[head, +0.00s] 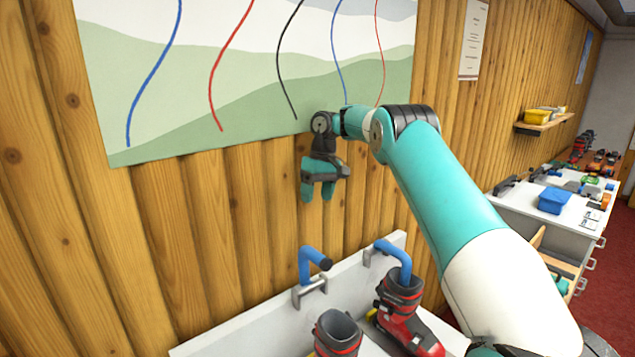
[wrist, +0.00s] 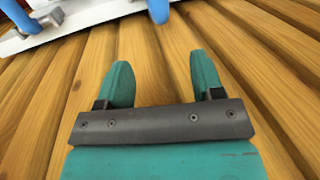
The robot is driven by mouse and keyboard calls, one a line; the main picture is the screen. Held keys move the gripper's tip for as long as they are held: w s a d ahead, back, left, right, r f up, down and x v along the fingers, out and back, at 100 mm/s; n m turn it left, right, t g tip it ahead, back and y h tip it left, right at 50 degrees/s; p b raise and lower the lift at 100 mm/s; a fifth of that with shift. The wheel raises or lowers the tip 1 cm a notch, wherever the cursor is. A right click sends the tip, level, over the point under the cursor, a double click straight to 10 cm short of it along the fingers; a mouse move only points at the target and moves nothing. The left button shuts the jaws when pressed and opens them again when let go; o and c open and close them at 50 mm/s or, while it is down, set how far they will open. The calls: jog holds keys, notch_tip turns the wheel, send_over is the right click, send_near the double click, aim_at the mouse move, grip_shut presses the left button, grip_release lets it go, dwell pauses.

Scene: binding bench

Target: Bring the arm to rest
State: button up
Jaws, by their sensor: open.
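My gripper (head: 318,191) hangs at the end of my teal and white arm in the head view, its fingers pointing down. It is in front of the wooden wall, just below the ski-run picture. In the wrist view, the two teal fingers of my gripper (wrist: 162,80) stand apart with only wall planks between them. The gripper is open and empty, and touches nothing that I can see.
Below stand two blue-padded hooks (head: 312,262) on a white rack (head: 225,338). A red ski boot (head: 402,300) and a dark boot (head: 337,330) are beneath.

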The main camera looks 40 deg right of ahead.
jog(key=shift+r, duration=0.1)
dwell(0.6)
jog(key=s+a+n+y+b, duration=0.15)
jog(key=s+a+b, duration=0.45)
jog(key=a, duration=0.6)
jog(key=s+a+n+b, duration=0.2)
jog(key=s+a+b, duration=0.3)
jog(key=s+a, duration=0.5)
jog(key=s+a+f+n+b, duration=0.1)
jog(key=s+a+f+b, duration=0.1)
jog(key=s, duration=0.6)
jog(key=s+a+f+b, duration=0.3)
jog(key=s+f, duration=0.2)
jog(key=s, duration=0.3)
jog(key=s+a+f+n+b, duration=0.1)
jog(key=s+a+f+b, duration=0.1)
jog(key=s, duration=0.6)
jog(key=shift+a+f+n, duration=0.35)
jog(key=shift+a+f, duration=0.05)
jog(key=shift+f, duration=0.4)
jog(key=shift+y, duration=0.25)
jog(key=shift+c, duration=0.4)
